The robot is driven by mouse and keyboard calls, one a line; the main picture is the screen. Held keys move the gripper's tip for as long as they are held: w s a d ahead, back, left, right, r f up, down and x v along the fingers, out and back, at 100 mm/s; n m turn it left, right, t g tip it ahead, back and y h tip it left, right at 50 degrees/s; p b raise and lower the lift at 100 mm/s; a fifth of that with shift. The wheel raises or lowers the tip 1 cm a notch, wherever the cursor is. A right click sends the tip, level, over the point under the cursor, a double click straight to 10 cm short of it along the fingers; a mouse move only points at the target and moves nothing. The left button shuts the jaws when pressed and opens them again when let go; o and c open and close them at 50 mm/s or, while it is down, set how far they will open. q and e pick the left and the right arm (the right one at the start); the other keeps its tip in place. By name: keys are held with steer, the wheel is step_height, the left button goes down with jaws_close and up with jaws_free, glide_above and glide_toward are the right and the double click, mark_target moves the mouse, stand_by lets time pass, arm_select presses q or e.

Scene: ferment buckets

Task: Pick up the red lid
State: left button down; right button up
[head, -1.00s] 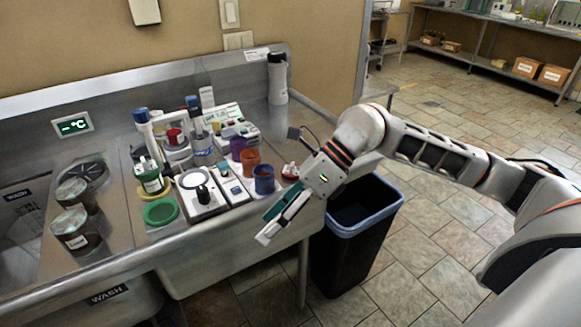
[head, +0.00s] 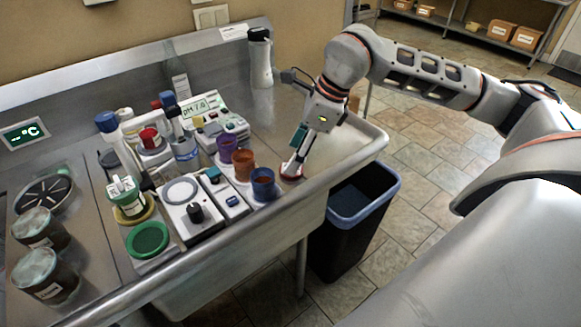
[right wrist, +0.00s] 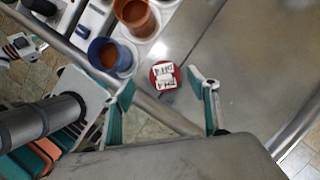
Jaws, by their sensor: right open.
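The red lid (head: 291,172) lies on the steel counter near its front edge, just right of the blue cup. In the head view my gripper partly covers it. In the right wrist view the red lid (right wrist: 164,75) is a red disc with white labelled pieces on top, lying between the directions of the two fingertips. Whether the fingers touch the counter is unclear.
The blue cup (head: 263,184) stands close left of the lid, with an orange cup (head: 243,165) and purple cup (head: 227,149) behind. A stirrer plate (head: 185,205) and green lid (head: 147,239) are further left. A black bin (head: 352,220) stands below. Counter right of the lid is clear.

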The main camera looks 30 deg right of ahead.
steer(key=x, duration=0.4)
steer(key=shift+w+d+f, duration=0.1)
steer(key=shift+d+f, duration=0.15)
steer(key=shift+d, duration=0.15)
steer(key=shift+c, duration=0.3)
steer(key=c, duration=0.7)
steer(key=shift+r, duration=0.1)
steer(key=shift+c, duration=0.2)
